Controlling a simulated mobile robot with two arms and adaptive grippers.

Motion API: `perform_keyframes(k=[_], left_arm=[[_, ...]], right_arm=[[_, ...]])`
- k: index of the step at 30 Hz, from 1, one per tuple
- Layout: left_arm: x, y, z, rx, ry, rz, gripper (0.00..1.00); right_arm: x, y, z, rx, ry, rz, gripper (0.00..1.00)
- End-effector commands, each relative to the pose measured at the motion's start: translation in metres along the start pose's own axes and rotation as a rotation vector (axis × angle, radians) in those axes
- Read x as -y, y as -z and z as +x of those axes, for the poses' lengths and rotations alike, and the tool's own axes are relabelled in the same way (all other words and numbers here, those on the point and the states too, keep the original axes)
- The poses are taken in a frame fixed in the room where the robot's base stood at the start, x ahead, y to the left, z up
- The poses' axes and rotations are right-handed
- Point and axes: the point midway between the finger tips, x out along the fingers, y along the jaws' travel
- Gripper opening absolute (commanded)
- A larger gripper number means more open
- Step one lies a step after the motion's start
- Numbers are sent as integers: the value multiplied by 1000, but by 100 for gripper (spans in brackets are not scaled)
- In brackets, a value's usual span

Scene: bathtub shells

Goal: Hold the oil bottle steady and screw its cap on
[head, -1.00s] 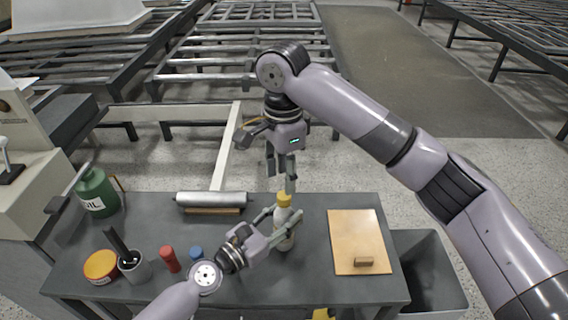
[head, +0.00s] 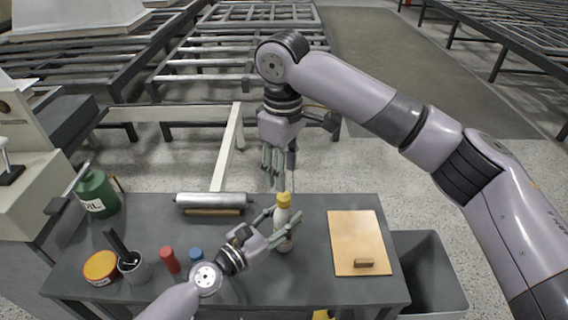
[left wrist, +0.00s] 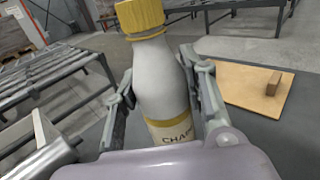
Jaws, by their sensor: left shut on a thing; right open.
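The oil bottle (head: 285,219) is white with a yellow cap (head: 284,199) on its neck and stands upright on the grey table. My left gripper (head: 281,222) is shut around the bottle's body from the front left. In the left wrist view the bottle (left wrist: 158,82) sits between both fingers, part of its yellow-banded label showing, its base hidden. The cap (left wrist: 139,15) sits at the top, above a thin yellow ring. My right gripper (head: 279,182) points down just above the cap with its fingers apart. I cannot tell whether a fingertip touches the cap.
A wooden board (head: 352,238) with a small block lies right of the bottle. A silver roller (head: 212,200) lies behind left. A green oil can (head: 97,194), a yellow-orange tin (head: 100,266), a dark cup (head: 135,269) and red (head: 169,260) and blue (head: 196,254) items stand left.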

Motion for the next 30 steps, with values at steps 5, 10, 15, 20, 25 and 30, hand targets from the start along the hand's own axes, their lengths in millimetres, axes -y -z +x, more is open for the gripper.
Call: perform_keyframes(k=[5,10,15,20,25,30], left_arm=[[0,1,0,-1,0,1,0],[0,1,0,-1,0,1,0],[0,1,0,-1,0,1,0],[0,1,0,-1,0,1,0],[0,1,0,-1,0,1,0],[0,1,0,-1,-1,1,0]], right_arm=[[-1,0,-3,-1,0,-372,41],[-1,-1,-6,0,1,-681,41],[-1,-1,-7,-1,4,-878,41],[-1,-2,-7,-2,4,-954,41],[-1,-2,-7,-2,4,-963,41],[-1,-2,-7,-2,4,-961,41]])
